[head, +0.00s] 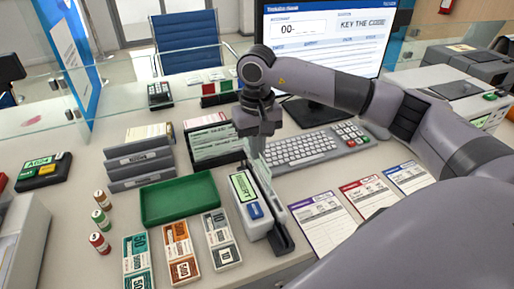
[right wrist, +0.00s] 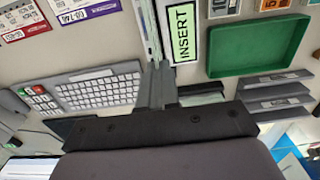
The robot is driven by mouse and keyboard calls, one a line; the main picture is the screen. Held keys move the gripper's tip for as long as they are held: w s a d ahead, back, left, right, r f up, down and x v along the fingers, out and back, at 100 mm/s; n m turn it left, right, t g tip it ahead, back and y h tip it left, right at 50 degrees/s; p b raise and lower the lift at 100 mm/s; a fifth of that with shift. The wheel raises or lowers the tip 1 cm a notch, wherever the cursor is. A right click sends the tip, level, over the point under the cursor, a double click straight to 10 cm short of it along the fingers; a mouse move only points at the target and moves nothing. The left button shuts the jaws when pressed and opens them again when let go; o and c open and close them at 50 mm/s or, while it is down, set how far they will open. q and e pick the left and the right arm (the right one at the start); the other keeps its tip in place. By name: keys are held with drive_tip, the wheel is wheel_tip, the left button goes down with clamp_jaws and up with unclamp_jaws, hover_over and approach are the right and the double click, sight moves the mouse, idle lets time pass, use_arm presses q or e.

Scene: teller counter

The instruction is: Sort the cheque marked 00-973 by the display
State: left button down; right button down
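The display (head: 320,45) at the back reads "00-" and "KEY THE CODE". My right gripper (head: 260,150) points down at the back end of the slot of a white cheque reader (head: 247,203), whose green screen reads "INSERT". In the right wrist view its fingers (right wrist: 156,85) are close together on a thin pale cheque (right wrist: 149,28), seen edge-on along the slot; its number is hidden. I cannot tell how deep it sits. More greenish cheques (head: 215,146) stand in a dark rack just left of the gripper. My left gripper is out of view.
A keyboard (head: 300,148) with coloured keys lies right of the reader. Three printed sheets (head: 322,220) with coloured headers lie at the right front. A green tray (head: 180,200), grey file holders (head: 138,165), banknote bundles (head: 181,250) and coin rolls (head: 100,243) crowd the left.

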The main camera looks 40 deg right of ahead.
drive_tip(key=shift+r+p, duration=1.35)
drive_tip(key=shift+r, duration=1.05)
